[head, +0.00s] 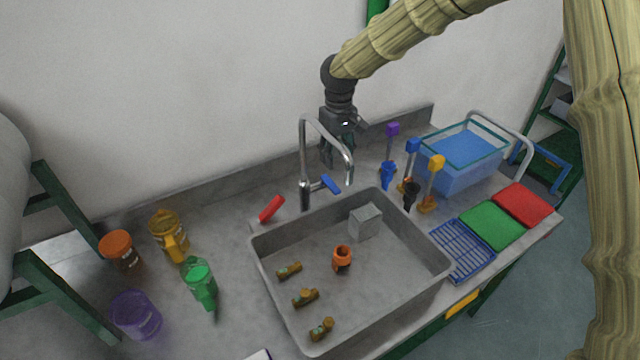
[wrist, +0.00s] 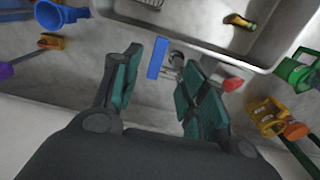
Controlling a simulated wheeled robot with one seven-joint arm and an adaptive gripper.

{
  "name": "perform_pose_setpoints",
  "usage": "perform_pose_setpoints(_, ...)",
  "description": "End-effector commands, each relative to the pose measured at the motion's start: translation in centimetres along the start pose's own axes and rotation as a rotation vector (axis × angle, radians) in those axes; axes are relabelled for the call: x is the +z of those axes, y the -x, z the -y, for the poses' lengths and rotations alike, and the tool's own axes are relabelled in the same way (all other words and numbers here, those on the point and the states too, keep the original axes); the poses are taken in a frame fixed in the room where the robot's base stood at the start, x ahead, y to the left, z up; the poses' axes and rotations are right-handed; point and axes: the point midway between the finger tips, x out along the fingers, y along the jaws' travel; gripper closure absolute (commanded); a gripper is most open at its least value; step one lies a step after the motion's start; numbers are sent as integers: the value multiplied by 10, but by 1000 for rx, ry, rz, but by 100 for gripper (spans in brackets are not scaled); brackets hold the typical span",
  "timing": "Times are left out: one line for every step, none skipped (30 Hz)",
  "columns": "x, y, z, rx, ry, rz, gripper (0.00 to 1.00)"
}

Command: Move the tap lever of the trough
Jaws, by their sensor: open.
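The trough (head: 440,268) is a grey sink with a chrome tap (head: 303,160) at its back edge. The tap's blue lever (head: 331,184) sticks out to the right of the tap base. My gripper (head: 338,158) is open and points down behind the tap, above the lever. In the wrist view the blue lever (wrist: 157,58) shows between the two teal fingers of my gripper (wrist: 160,78), nearer the left one. Contact between fingers and lever cannot be made out. Part of the tap (wrist: 177,60) is hidden by the right finger.
A red-handled item (head: 271,209) lies left of the tap. Purple, blue and yellow tools (head: 434,170) stand right of it, before a blue bin (head: 460,160). An orange cup (head: 342,258) and several brown fittings lie in the trough. Jugs (head: 168,235) stand at left.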

Motion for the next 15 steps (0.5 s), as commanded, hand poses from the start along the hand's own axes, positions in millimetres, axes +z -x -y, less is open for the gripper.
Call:
perform_pose_setpoints(0,-1,0,1,1,0,57)
perform_pose_setpoints(-1,-3,-1,1,1,0,57)
perform_pose_setpoints(0,-6,0,1,2,1,57)
perform_pose_setpoints(0,-9,0,1,1,1,57)
perform_pose_setpoints(0,-12,0,1,1,2,57)
perform_pose_setpoints(0,-18,0,0,1,2,57)
perform_pose_setpoints(0,-21,0,0,1,2,57)
perform_pose_setpoints(0,-25,0,-1,1,2,57)
perform_pose_setpoints(0,-31,0,0,1,3,57)
perform_pose_setpoints(0,-35,0,0,2,3,57)
perform_pose_setpoints(0,-39,0,0,1,2,57)
perform_pose_setpoints(0,-45,0,-1,0,2,57)
perform_pose_setpoints(1,-49,0,-1,0,3,57)
perform_pose_setpoints(1,-53,0,-1,0,3,57)
perform_pose_setpoints(0,-58,0,0,1,2,57)
